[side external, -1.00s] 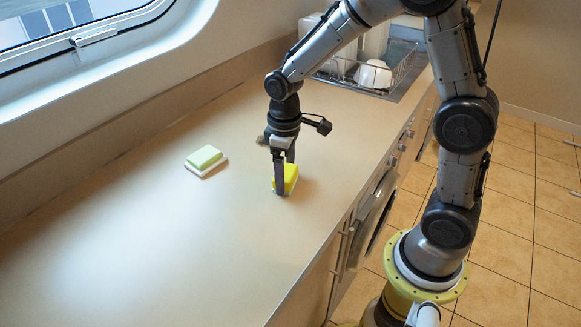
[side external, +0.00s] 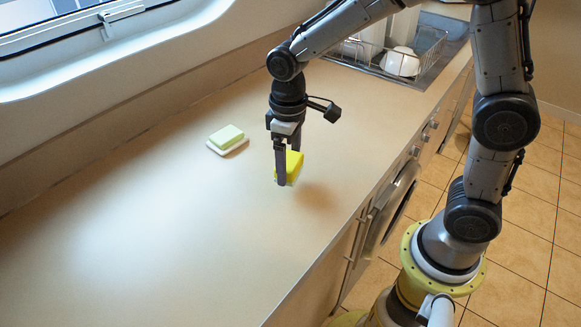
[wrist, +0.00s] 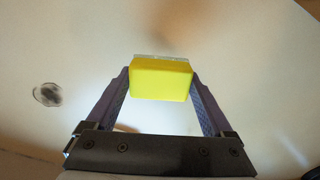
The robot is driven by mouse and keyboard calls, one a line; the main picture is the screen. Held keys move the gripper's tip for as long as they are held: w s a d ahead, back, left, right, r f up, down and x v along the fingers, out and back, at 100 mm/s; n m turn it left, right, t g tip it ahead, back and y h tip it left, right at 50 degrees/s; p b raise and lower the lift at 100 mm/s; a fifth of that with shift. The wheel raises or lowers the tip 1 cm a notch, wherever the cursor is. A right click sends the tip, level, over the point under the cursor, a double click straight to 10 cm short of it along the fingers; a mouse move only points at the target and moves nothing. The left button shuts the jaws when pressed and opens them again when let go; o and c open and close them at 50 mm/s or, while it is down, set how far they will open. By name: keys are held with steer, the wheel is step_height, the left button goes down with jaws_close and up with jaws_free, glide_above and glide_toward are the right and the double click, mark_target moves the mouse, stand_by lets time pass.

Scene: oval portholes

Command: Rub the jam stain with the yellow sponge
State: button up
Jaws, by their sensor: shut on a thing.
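The yellow sponge (side external: 294,166) is between the fingers of my gripper (side external: 285,172), which is shut on it. It has a pale layer on its underside and hangs a little above the counter, its shadow lying apart to the lower right. In the wrist view, the sponge's yellow face (wrist: 161,82) sits between both fingertips. A dark, roundish mark (wrist: 47,95) lies on the counter left of my gripper there; I cannot tell for sure that it is the jam stain. My arm and gripper may hide this mark in the side view.
A pale green bar on a white dish (side external: 228,149) stands on the counter, left of my gripper. A dish rack with white crockery (side external: 402,62) is at the back right. The counter's front edge runs right of the sponge. The near counter (side external: 150,250) is clear.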

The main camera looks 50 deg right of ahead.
steer(key=shift+r, duration=2.5)
